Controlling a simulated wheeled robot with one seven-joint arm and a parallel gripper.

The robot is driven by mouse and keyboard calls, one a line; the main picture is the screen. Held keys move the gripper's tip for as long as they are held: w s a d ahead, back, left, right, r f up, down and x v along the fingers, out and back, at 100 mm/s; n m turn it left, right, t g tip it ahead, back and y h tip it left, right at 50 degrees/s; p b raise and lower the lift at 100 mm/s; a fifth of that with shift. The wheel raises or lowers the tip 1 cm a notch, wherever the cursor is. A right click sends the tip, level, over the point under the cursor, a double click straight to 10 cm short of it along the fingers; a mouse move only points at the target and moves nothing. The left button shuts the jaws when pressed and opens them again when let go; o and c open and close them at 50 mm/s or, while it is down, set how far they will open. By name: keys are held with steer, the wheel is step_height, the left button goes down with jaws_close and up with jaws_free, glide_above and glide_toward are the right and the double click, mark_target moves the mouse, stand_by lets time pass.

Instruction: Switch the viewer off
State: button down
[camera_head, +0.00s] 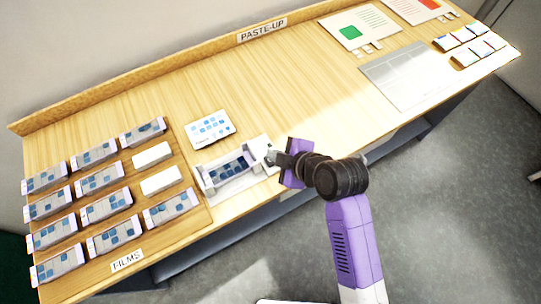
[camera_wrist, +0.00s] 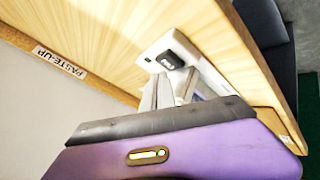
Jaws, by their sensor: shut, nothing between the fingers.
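The viewer (camera_head: 232,168) is a pale, low device near the table's front edge, with upright end blocks and a strip of dark blue squares between them. My gripper (camera_head: 271,157) is at its right end, over the right part of its white base. In the wrist view my gripper (camera_wrist: 168,80) is shut and empty, its grey fingers close to a dark switch-like part (camera_wrist: 172,59) on the viewer's white base (camera_wrist: 150,58). I cannot tell whether the fingertips touch it or which way it is set. The gripper hides part of the viewer in the wrist view.
A card with blue squares (camera_head: 211,128) lies just behind the viewer. A films board at the left holds several film strips (camera_head: 110,205) and two blank white blocks. A grey sheet (camera_head: 405,75) and page cards lie at the right. The table between is clear.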

step_height(320, 180, up, 6)
steer(key=p, duration=0.5)
stand_by(0.4)
stand_by(0.4)
